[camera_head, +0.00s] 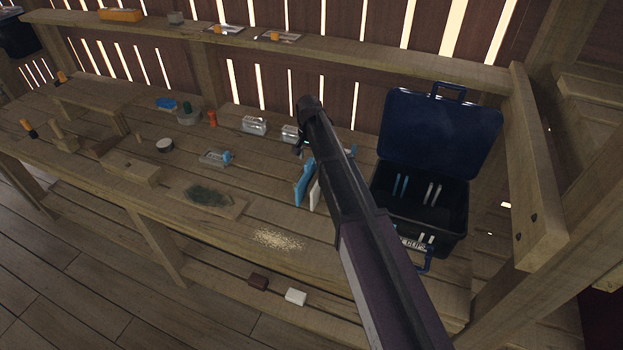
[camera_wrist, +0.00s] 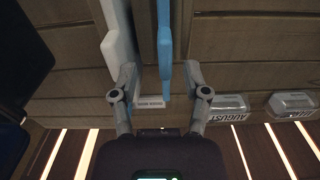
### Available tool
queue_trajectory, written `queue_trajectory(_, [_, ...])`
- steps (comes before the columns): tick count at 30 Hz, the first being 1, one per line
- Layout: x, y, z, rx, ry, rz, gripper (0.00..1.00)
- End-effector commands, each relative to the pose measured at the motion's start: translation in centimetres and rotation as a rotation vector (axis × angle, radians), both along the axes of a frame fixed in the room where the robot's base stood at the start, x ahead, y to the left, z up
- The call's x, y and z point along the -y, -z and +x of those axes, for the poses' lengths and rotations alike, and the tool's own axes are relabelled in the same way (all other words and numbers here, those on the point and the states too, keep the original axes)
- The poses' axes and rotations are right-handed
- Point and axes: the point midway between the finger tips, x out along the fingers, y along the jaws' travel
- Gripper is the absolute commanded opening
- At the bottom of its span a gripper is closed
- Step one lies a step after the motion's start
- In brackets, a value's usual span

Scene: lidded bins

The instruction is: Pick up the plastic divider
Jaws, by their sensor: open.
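A blue plastic divider (camera_head: 304,184) stands on the workbench left of the open case, with a white divider (camera_head: 315,196) beside it. My arm hides part of this spot in the head view. In the wrist view, my gripper (camera_wrist: 160,68) is open. The blue divider (camera_wrist: 165,45) shows between its fingers, closer to the right one. The white divider (camera_wrist: 116,40) shows by the left fingertip. I cannot tell whether either finger touches a divider. A small white label (camera_wrist: 150,102) shows between the fingers.
A dark blue case (camera_head: 425,205) stands open on the right, with blue and white strips inside. Clear boxes (camera_head: 253,125) stand near the back wall; one reads AUGUST in the wrist view (camera_wrist: 228,107). A mesh-like dark patch (camera_head: 207,195) and pale shavings (camera_head: 278,239) lie at the front left.

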Motion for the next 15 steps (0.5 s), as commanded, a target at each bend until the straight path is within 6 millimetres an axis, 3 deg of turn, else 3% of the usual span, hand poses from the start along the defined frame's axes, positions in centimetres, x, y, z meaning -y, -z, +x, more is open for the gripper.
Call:
queue_trajectory(8, [-0.1,0.3,0.0,0.0,-0.001,0.0,0.6])
queue_trajectory(15, [-0.3,1.9,0.1,0.0,-0.001,0.0,0.6])
